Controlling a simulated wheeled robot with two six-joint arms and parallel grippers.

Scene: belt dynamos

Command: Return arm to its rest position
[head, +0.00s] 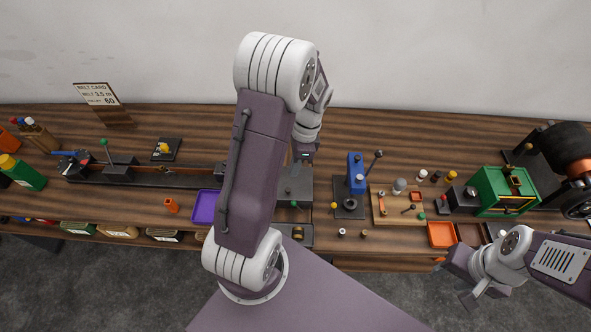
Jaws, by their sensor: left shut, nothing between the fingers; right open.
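My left arm rises through the middle of the head view, bends at its elbow near the wall and comes down behind itself. My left gripper (304,156) is at its lower end, shut and empty, above the bench near a dark grey block. Its fingertips are mostly hidden. My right arm comes in from the lower right. My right gripper (457,281) is open and empty, in front of the bench's front edge, below the orange tray (441,235).
The wooden bench (350,122) holds a long dark rail (140,176), a purple tray (206,207), a blue lever press (355,172), a wooden tool board (390,217), a green machine (490,188) and a large copper-and-black coil (574,147). The back strip is mostly clear.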

